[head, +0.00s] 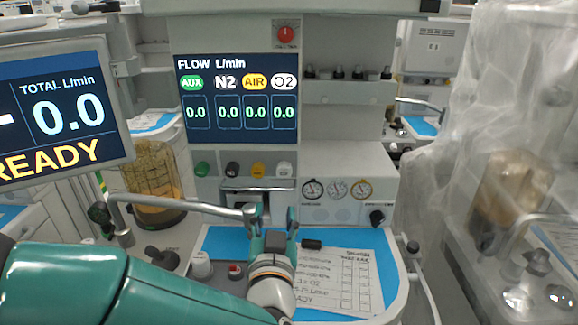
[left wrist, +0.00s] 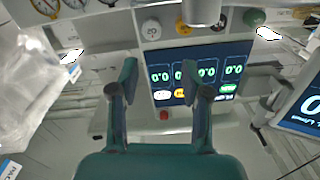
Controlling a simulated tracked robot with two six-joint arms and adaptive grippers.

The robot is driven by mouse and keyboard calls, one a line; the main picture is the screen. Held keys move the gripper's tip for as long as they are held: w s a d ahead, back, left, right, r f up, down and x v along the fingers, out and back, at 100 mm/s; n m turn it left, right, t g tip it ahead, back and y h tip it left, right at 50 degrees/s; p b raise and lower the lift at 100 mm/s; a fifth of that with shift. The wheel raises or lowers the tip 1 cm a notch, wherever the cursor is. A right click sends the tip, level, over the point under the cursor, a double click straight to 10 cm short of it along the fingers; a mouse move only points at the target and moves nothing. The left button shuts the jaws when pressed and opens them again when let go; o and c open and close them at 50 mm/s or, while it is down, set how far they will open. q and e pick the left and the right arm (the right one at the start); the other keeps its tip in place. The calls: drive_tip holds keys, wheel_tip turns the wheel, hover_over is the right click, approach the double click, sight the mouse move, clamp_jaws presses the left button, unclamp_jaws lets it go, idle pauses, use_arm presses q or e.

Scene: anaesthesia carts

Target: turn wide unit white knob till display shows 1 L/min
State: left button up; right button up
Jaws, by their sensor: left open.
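The wide unit has a row of knobs under its flow display (head: 237,100). The white knob (head: 284,169) is at the right end, below the O2 column, and also shows in the left wrist view (left wrist: 151,30). All flow columns read 0.0. My left gripper (head: 275,216) is open and empty, below and in front of the knobs, apart from the white knob. In the left wrist view its fingers (left wrist: 160,92) stand apart with the display behind them. My right gripper is in neither view.
Green (head: 202,169), black (head: 232,170) and yellow (head: 258,170) knobs sit left of the white one. A metal rail (head: 190,206) crosses near my gripper. Gauges (head: 337,189) are at the right. A side screen (head: 62,115) reads total 0.0 and READY. A paper sheet (head: 340,284) lies on the worktop.

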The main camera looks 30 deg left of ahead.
sight(283, 175)
use_arm(q)
drive_tip(key=x, duration=0.5)
drive_tip(key=p+x, duration=0.1)
drive_tip(key=x, duration=0.4)
drive_tip(key=d+p+x, duration=0.1)
drive_tip(key=x, duration=0.5)
drive_tip(key=shift+w+d, duration=0.1)
drive_tip(key=shift+w, duration=0.2)
